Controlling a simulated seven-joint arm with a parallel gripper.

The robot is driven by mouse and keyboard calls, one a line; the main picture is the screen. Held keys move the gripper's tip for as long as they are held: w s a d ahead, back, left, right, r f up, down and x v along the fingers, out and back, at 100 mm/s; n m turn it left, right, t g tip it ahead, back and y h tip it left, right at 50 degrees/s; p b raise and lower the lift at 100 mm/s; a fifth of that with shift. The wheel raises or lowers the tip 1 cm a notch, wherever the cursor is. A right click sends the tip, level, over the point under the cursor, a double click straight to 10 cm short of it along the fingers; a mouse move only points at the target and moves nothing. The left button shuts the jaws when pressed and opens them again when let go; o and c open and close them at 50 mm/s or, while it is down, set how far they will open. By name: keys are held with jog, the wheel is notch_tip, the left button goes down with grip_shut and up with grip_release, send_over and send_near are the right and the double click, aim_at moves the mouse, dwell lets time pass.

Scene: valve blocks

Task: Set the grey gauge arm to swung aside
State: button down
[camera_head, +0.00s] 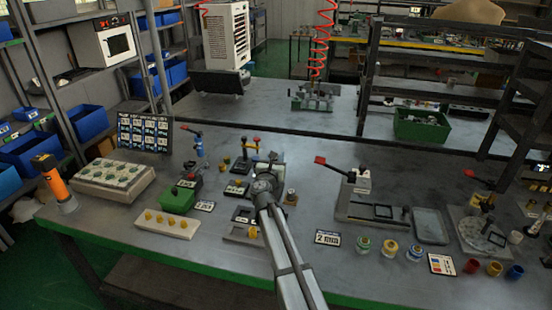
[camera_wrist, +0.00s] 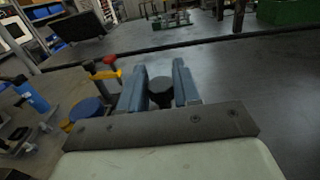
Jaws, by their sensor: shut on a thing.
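In the wrist view, the two blue-grey fingers of my gripper (camera_wrist: 159,72) stand either side of a dark round knob (camera_wrist: 160,92), which I take to be part of the grey gauge arm. The gripper is shut on it. In the head view my gripper (camera_head: 271,163) is over the middle of the bench, and my own arm hides what is under it. The rest of the gauge arm and its angle cannot be made out.
A stand with red-topped levers (camera_head: 256,141) is close left of my gripper. A red-handled clamp fixture (camera_head: 358,190) stands to the right. A green box (camera_head: 179,199) and a yellow-knobbed block (camera_head: 166,223) lie left. The bench behind the gripper is mostly clear.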

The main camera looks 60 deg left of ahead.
jog(key=m+t+h, duration=0.2)
jog(key=h, duration=0.1)
jog(key=m+t+h, duration=0.1)
jog(key=shift+a+m+h, duration=0.25)
jog(key=shift+m+h, duration=0.05)
jog(key=m+t+h, duration=0.2)
jog(key=m+h, duration=0.1)
jog(key=h, duration=0.2)
jog(key=shift+m, duration=0.3)
jog(key=m+h, duration=0.3)
jog(key=h, duration=0.2)
jog(key=shift+h, duration=0.3)
jog(key=shift+d+m+h, duration=0.15)
jog(key=shift+m+h, duration=1.05)
jog(key=shift+h, duration=0.3)
jog(key=shift+d+g+h, duration=0.1)
jog(key=shift+g+h, duration=0.2)
jog(key=c, duration=0.9)
grip_release()
jog(key=shift+s, duration=0.1)
